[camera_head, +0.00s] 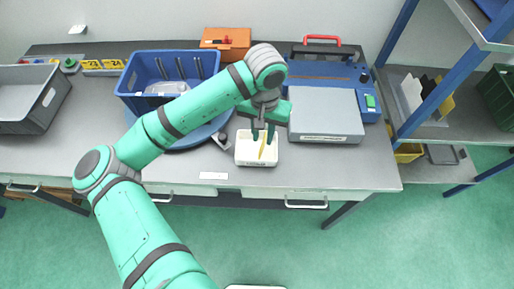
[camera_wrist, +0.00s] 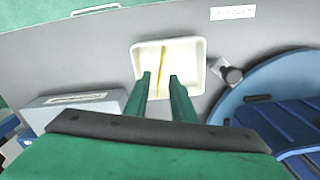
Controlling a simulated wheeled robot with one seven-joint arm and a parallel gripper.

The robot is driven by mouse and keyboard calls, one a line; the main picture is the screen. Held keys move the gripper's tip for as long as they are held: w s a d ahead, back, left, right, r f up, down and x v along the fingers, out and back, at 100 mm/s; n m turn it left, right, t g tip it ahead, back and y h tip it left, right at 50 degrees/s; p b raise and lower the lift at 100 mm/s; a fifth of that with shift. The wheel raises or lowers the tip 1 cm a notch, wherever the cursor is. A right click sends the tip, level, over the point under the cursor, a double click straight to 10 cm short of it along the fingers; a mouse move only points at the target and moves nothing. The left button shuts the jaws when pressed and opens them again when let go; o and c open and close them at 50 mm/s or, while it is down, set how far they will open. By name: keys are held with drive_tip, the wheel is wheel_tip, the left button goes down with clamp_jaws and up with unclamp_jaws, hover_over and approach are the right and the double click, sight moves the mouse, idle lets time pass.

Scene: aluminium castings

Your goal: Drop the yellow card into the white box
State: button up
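The white box (camera_head: 243,158) stands near the front edge of the grey table, and it also shows in the wrist view (camera_wrist: 196,55). The yellow card (camera_head: 262,148) appears as a thin strip, nearly edge-on, within the box's outline; it also shows in the wrist view (camera_wrist: 163,54). I cannot tell whether it rests on the box floor. My gripper (camera_head: 263,138) is above the box, pointing down. In the wrist view my gripper (camera_wrist: 161,76) has its fingers apart, with a visible gap on both sides of the card's line.
A blue round stand with a blue crate (camera_head: 133,77) is left of the box. A grey-topped blue device (camera_head: 325,112) is to its right. An orange case (camera_head: 228,40) is behind, a grey bin (camera_head: 40,112) at far left, and a blue-framed shelf (camera_head: 400,40) at right.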

wheel_tip(320, 180, up, 11)
idle(0.6)
drive_tip(key=shift+f, duration=0.1)
idle(0.3)
